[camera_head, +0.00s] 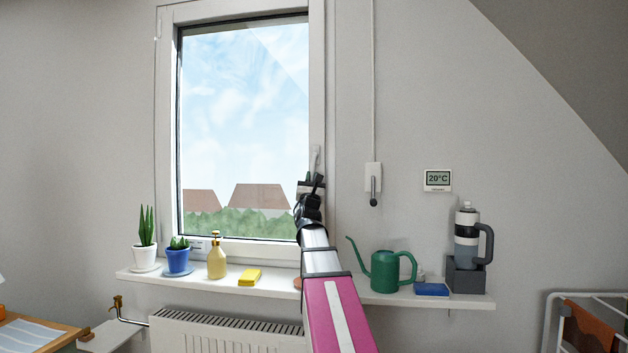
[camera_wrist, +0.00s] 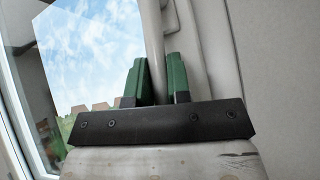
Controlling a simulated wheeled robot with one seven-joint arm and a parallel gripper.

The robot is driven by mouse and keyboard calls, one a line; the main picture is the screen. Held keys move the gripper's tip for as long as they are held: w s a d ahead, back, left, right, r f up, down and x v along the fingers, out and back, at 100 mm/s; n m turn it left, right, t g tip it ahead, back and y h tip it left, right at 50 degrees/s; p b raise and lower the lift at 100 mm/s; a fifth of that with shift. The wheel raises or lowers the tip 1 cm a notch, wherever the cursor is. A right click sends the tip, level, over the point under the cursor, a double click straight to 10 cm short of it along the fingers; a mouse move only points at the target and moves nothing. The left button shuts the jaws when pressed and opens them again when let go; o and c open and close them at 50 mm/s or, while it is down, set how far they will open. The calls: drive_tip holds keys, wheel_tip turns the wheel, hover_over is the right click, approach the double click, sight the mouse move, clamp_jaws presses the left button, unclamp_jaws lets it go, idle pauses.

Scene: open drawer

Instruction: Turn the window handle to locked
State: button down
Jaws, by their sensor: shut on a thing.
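The white window handle (camera_head: 316,157) is on the right side of the window frame (camera_head: 318,60). Its upper part shows above my gripper (camera_head: 312,180) and stands about upright; the rest is hidden behind the gripper. In the wrist view, the handle (camera_wrist: 154,45) runs up between the two green fingers of my gripper (camera_wrist: 157,78), and the fingers are shut on it. Its lower part is hidden by the dark gripper body. I cannot tell whether the sash sits fully closed in its frame.
The sill (camera_head: 210,284) below carries a white plant pot (camera_head: 145,256), a blue pot (camera_head: 177,261), a yellow soap bottle (camera_head: 216,260), a yellow sponge (camera_head: 249,277), a green watering can (camera_head: 386,271) and a flask (camera_head: 467,240). A crank holder (camera_head: 373,178) hangs right of the window.

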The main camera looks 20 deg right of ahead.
drive_tip(key=c, duration=1.1)
unclamp_jaws()
drive_tip(key=shift+f, duration=0.1)
drive_tip(key=v, duration=1)
drive_tip(key=shift+s+a+f, duration=0.1)
drive_tip(key=shift+s+f, duration=0.15)
drive_tip(key=shift+s, duration=0.05)
